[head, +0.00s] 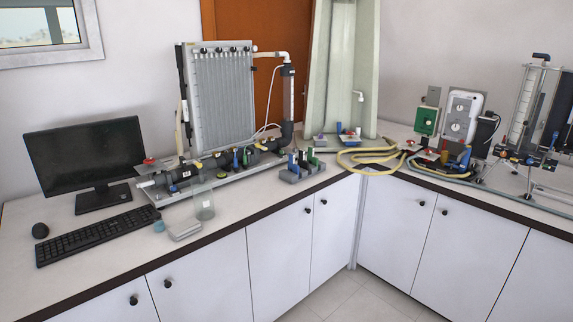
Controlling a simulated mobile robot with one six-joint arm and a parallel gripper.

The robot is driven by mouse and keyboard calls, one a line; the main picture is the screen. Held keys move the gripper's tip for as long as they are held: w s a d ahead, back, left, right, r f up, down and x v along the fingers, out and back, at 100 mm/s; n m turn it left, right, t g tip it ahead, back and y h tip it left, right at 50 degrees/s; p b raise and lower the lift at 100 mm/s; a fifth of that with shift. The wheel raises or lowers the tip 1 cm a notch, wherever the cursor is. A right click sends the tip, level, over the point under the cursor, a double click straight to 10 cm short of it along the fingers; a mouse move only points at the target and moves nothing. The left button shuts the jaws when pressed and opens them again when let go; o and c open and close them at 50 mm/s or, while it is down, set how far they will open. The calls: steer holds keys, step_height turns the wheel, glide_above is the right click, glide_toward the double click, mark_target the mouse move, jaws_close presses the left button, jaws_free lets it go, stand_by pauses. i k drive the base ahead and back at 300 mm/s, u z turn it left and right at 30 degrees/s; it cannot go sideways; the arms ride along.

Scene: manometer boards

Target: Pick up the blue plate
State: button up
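No item is clearly a blue plate at this size. A grey rack (302,171) on the left counter, near the corner, holds small upright pieces, some green and at least one that looks dark blue. A flat blue piece with a red part on top (348,137) lies at the back of the corner. A small light-blue round item (159,226) lies beside the keyboard. My gripper is not in view.
A clear beaker (204,204), monitor (86,155) and keyboard (97,235) are at left. A yellow hose (370,157) lies across the corner. Counter is clear along its front edge.

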mark_target(295, 168)
steer(key=u, duration=0.35)
steer(key=i, duration=0.6)
steer(key=u, duration=0.8)
steer(key=i, duration=0.4)
steer(key=u, duration=0.1)
